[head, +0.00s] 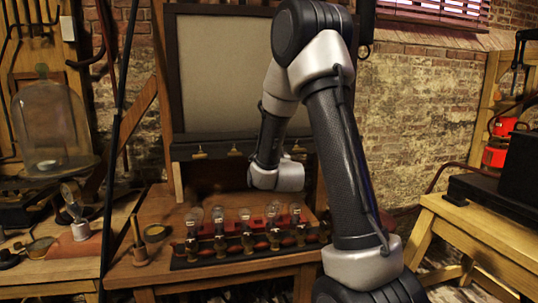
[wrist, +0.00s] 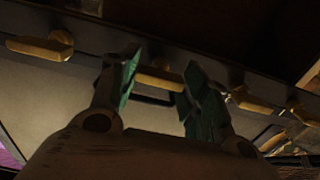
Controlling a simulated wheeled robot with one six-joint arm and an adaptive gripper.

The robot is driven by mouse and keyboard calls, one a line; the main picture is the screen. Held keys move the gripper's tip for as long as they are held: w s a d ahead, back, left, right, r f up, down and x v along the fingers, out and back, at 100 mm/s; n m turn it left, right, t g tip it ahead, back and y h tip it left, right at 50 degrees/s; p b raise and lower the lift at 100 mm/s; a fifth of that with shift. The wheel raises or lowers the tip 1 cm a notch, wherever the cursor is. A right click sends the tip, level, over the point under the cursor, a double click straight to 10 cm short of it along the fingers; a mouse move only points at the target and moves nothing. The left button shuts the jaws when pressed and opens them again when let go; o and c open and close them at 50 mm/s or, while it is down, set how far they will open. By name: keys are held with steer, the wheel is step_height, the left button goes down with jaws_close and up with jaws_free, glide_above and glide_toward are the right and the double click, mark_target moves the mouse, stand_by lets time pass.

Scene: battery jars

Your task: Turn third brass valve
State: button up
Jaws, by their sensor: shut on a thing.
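A dark rail (head: 240,146) below the large framed panel carries a row of brass valves. One brass valve (head: 199,154) shows at the left, a second (head: 235,151) beside it, and another (head: 297,148) right of my arm. My arm covers the part of the rail between these last two. In the wrist view, my gripper (wrist: 160,86) has its two green-padded fingers on either side of a brass valve (wrist: 160,77) and is shut on it. Other valves show left (wrist: 40,47) and right (wrist: 250,101) of the fingers. The gripper itself is hidden in the head view.
A wooden table (head: 170,262) below the rail holds a rack with several glass bulbs (head: 245,215) and brass posts. A glass bell jar (head: 45,125) stands on the left bench. A black box (head: 515,180) sits on the right table (head: 480,235).

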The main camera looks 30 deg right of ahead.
stand_by(0.4)
steer(key=o, duration=1)
steer(key=v, duration=0.7)
steer(key=shift+s, duration=0.25)
